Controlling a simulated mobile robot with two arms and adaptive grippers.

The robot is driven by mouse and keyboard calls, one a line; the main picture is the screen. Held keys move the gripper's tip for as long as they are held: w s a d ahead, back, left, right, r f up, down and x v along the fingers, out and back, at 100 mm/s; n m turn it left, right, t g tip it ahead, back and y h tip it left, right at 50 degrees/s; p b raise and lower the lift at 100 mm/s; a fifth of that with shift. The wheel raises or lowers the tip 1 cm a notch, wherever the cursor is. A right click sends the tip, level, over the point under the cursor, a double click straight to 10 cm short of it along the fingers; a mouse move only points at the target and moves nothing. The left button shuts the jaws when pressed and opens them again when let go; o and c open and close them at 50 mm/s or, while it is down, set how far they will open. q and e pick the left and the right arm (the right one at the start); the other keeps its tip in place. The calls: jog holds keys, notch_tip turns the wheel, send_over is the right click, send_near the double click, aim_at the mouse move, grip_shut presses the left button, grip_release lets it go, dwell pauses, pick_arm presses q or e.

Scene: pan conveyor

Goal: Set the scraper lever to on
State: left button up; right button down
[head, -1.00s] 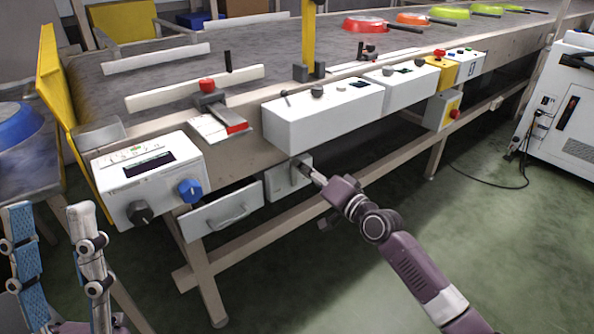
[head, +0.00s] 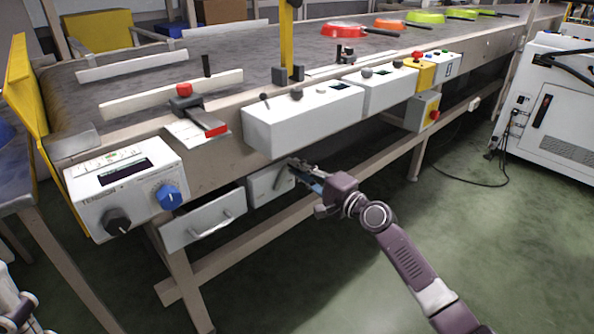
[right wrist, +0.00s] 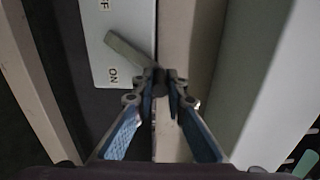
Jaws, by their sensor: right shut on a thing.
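The scraper lever box is a small pale box (head: 266,190) under the conveyor's front edge, right of the drawer. In the right wrist view its white plate (right wrist: 112,60) carries OFF at the top and ON lower down. The grey-green lever (right wrist: 127,50) slants across from between the labels to my fingertips. My right gripper (right wrist: 166,82) is shut on the lever's end; in the head view this right gripper (head: 300,172) hides part of the lever.
The white control box (head: 305,122) overhangs just above the lever box. A drawer (head: 203,221) with a handle is at its left. A table beam (head: 240,264) runs below. Colored pans (head: 343,31) lie on the belt.

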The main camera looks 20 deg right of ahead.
dwell(0.4)
jog(key=c, duration=1.9)
grip_release()
jog(key=shift+d, duration=0.1)
jog(key=shift+c, duration=0.2)
jog(key=v, duration=1.2)
